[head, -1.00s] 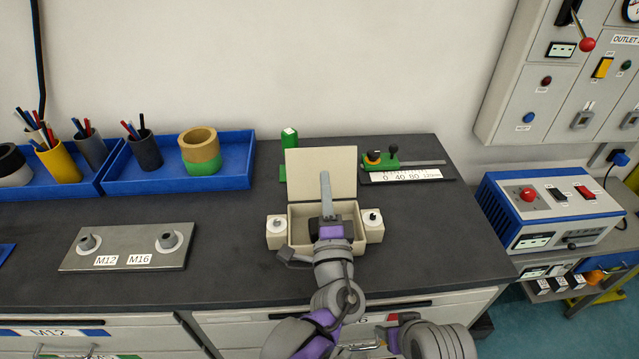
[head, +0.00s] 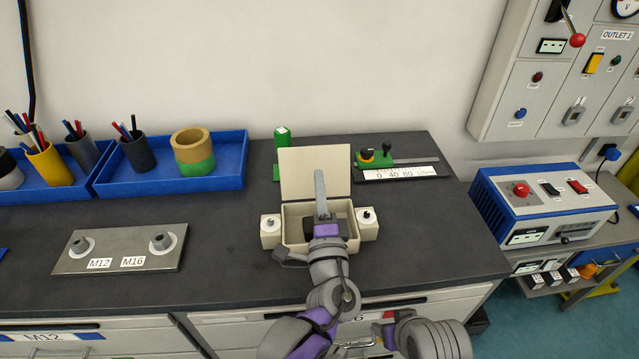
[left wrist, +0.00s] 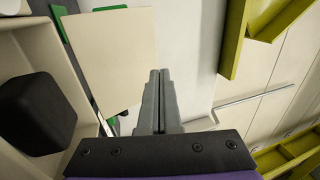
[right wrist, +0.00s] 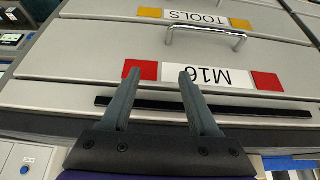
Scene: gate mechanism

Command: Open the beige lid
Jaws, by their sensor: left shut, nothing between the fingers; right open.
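The beige lid (head: 309,173) stands raised, about upright, at the back of a small beige box (head: 343,213) on the dark worktop. Its flat face also shows in the left wrist view (left wrist: 112,45). My left gripper (head: 320,177) is over the box, its shut fingers pointing at the lid with nothing between them. In the left wrist view the shut fingers (left wrist: 160,78) show beside the lid's edge; whether they touch it I cannot tell. A dark block (left wrist: 37,113) lies inside the box. My right gripper (right wrist: 158,75) is open and empty, facing the drawer fronts.
White blocks with knobs flank the box on the left (head: 271,230) and right (head: 367,224). A green object (head: 283,145) and a ruler fixture (head: 400,174) stand behind. A metal plate (head: 120,249) lies left. The worktop between plate and box is clear.

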